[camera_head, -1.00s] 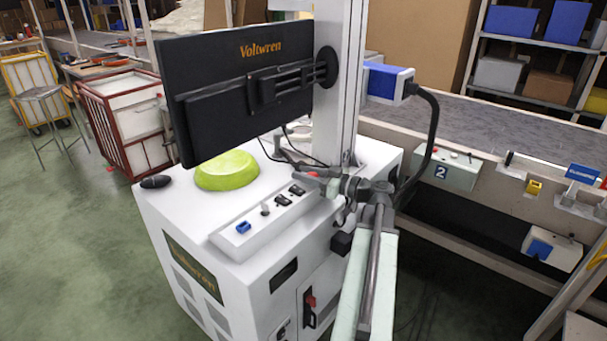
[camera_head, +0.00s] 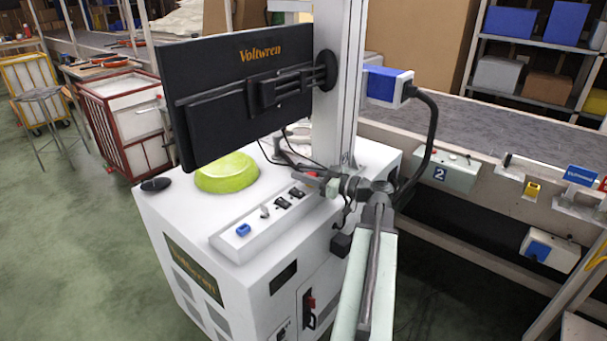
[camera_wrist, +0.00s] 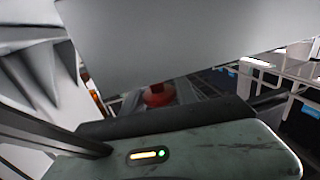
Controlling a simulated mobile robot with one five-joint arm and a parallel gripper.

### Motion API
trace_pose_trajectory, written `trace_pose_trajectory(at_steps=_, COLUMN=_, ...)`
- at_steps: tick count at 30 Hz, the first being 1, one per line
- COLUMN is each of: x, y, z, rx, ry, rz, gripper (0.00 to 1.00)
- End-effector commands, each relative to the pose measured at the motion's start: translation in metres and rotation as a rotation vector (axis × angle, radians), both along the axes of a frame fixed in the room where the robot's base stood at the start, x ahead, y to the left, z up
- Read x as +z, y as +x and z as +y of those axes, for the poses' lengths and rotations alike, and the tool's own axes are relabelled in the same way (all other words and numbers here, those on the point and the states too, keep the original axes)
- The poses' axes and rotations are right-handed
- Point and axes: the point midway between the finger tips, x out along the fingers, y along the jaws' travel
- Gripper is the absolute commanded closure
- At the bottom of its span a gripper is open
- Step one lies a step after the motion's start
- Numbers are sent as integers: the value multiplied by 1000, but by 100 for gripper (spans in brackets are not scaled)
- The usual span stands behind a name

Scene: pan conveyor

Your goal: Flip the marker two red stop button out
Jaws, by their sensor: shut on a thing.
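A panel strip (camera_head: 262,222) on the white cabinet carries a blue button (camera_head: 243,230), a grey knob (camera_head: 265,211) and black switches (camera_head: 290,197). A red button (camera_head: 313,174) shows near its far end, at my gripper (camera_head: 328,183). In the wrist view a red knob-shaped thing (camera_wrist: 158,95) shows in the middle, partly hidden by a large grey surface above. My gripper is shut there, apparently on the red button; its fingertips are not clear. The box marked 2 (camera_head: 440,172) hangs on the conveyor side at right, apart from my gripper, with small controls on top.
A black monitor (camera_head: 245,95) and a grey column (camera_head: 338,80) stand close by my gripper. A green bowl-like thing (camera_head: 226,173) and a black mouse (camera_head: 155,184) are on the cabinet. A blue-grey connector (camera_head: 388,85) with a thick cable is at right.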

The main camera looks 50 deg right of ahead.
Motion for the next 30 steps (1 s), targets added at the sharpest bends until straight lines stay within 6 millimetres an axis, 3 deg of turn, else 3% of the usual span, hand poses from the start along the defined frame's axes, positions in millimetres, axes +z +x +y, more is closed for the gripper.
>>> trace_pose_trajectory(at_steps=1, x=11, y=0, z=0, rx=-1, ry=0, rz=0, gripper=100)
trace_pose_trajectory(at_steps=9, x=9, y=0, z=0, rx=-1, ry=2, rz=-4, gripper=100)
trace_pose_trajectory(at_steps=10, x=9, y=0, z=0, rx=-1, ry=2, rz=-4, gripper=60)
trace_pose_trajectory(at_steps=12, x=9, y=0, z=0, rx=-1, ry=2, rz=-4, gripper=43)
trace_pose_trajectory(at_steps=23, x=9, y=-5, z=-1, rx=-1, ry=0, rz=-1, gripper=43)
trace_pose_trajectory(at_steps=30, x=9, y=-48, z=-14, rx=-3, ry=1, rz=-2, gripper=43)
